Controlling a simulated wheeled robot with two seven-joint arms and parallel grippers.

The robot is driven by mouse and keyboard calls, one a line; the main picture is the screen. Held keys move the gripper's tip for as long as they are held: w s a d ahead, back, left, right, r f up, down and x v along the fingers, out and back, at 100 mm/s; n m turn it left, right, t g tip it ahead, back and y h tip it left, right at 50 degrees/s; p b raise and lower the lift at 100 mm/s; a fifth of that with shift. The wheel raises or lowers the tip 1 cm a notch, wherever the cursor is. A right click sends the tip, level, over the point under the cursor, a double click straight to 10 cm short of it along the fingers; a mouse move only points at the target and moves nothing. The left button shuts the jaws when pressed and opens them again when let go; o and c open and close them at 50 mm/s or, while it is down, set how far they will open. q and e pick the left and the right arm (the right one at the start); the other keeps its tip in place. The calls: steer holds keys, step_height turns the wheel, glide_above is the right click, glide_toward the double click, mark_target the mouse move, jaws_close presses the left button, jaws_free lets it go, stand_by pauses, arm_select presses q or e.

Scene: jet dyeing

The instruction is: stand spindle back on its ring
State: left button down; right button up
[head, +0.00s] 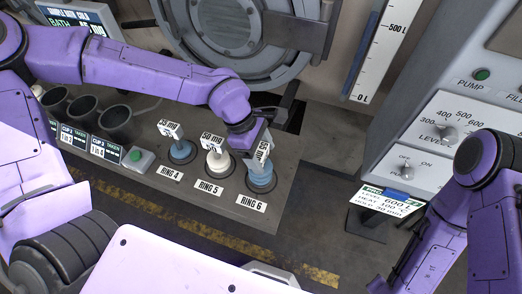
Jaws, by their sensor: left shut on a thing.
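A spindle with a light blue base (261,175) and a white label tag is at the ring marked RING 6 (251,201), at the right end of the grey bench. My left gripper (263,140) is shut on this spindle from above, near its tag. The spindle looks close to upright over the dark ring; whether its base touches the ring I cannot tell. The gripper hides its upper part. A white spindle (217,163) stands at RING 5 and a blue spindle (180,151) at RING 4. My right arm is at the right edge; its gripper is not in view.
Dark cups (117,120) and a green button (138,158) are on the bench to the left. A round machine door (232,40) is behind. A control panel (440,130) with knobs and a card (388,201) is at the right. Floor shows beyond the bench's front edge.

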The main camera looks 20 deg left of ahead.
arm_select(q)
steer(key=shift+f, duration=0.35)
steer(key=shift+f, duration=0.15)
steer(key=shift+c, duration=0.4)
jaws_free()
steer(key=shift+r, duration=0.2)
steer(key=v, duration=1.2)
steer(key=shift+b, duration=0.35)
